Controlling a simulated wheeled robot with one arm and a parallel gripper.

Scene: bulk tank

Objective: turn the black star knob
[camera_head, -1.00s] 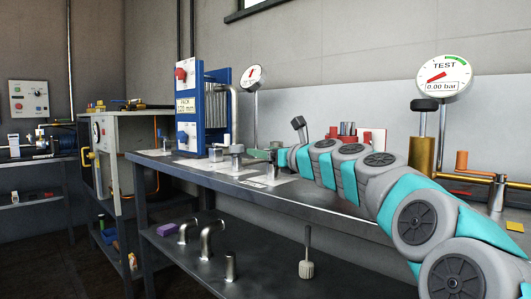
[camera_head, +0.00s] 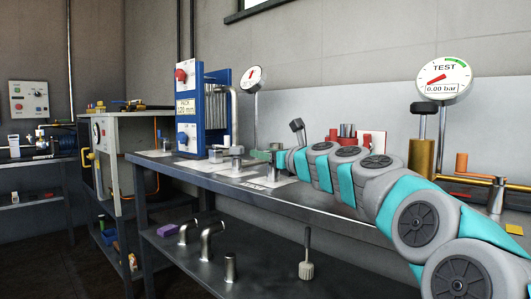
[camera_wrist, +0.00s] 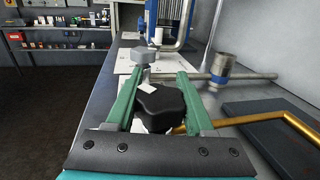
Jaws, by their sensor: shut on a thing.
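The black star knob (camera_wrist: 160,103) is in the middle of the wrist view, between the two green fingers of my gripper (camera_wrist: 158,84). The fingers are shut on it, one at each side. A white mark shows near the knob's far edge. A brass-coloured rod (camera_wrist: 222,121) shows beside the knob, to the right. In the head view my gripper (camera_head: 265,155) is small, at the bench's back half, and the knob cannot be made out there.
A grey valve with a blue band (camera_wrist: 220,68) and a grey hex-headed part (camera_wrist: 144,55) stand close beyond my fingers. The blue plate unit (camera_head: 196,112) stands farther along the steel bench (camera_head: 305,200). A TEST gauge (camera_head: 444,78) reads 0.00 bar.

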